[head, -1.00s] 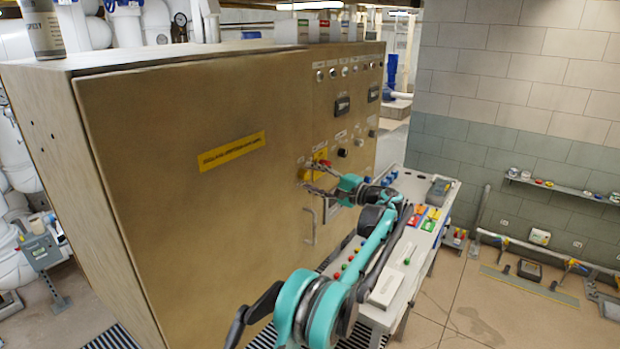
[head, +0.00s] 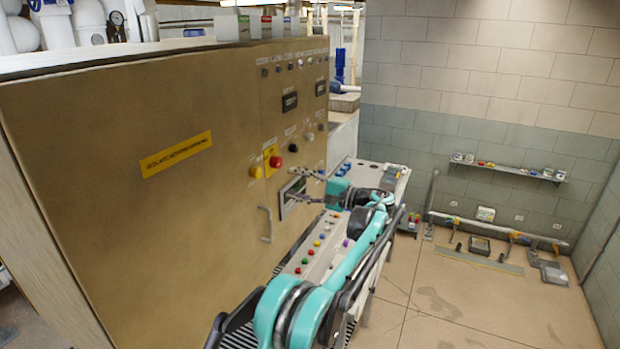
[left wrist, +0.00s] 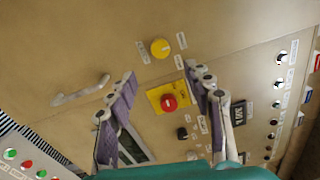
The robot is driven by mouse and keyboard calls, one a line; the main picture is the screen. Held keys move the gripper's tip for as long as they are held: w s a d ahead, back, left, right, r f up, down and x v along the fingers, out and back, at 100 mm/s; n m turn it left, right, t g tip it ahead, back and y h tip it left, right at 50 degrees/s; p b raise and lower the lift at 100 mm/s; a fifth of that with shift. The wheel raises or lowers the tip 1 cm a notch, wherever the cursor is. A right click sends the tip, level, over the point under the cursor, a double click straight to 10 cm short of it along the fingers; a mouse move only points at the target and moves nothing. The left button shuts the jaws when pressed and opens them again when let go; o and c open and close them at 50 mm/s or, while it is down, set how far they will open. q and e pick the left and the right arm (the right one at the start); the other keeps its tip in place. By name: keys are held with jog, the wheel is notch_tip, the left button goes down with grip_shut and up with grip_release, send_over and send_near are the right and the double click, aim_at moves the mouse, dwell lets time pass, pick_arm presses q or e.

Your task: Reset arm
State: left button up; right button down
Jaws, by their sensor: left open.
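My left gripper (head: 304,185) is open and empty in front of the tan control cabinet (head: 120,220). In the head view its fingers are just right of and below the red push button (head: 276,161) on its yellow plate, and overlap a framed panel (head: 292,194). In the left wrist view the gripper (left wrist: 160,76) has its two fingers spread wide, with the red button (left wrist: 168,102) showing between them. A yellow knob (left wrist: 160,47) sits beside the button. The fingers appear apart from the button. My right gripper is out of view.
A cabinet handle (head: 265,224) juts out left of my gripper. A grey bench with coloured buttons (head: 311,256) stands below my left arm. A wall shelf (head: 510,171) and floor items are at the right. The floor (head: 470,310) at lower right is clear.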

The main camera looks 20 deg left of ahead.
pick_arm(q)
jog(key=s+d+f+t+h+b, duration=0.1)
jog(key=s+f+t+h+b, duration=0.2)
jog(key=s+f+h+b, duration=0.95)
jog(key=s+d+f+t+h+b, duration=0.1)
jog(key=s+d+f+b, duration=0.3)
jog(key=s+f, duration=0.4)
jog(key=s+d+f+n+t+h+b, duration=0.1)
jog(key=s+d+f+b, duration=0.3)
jog(key=s+f, duration=0.5)
jog(key=s+d+f+n+t+h+b, duration=0.1)
jog(key=s+d+f+h+b, duration=0.2)
jog(key=f, duration=1.2)
jog(key=s+d+b, duration=0.1)
jog(key=s+d, duration=0.2)
jog(key=s, duration=0.2)
jog(key=shift+s+d+f+h, duration=0.15)
jog(key=shift+d+f+h, duration=0.15)
jog(key=shift+d+h, duration=0.05)
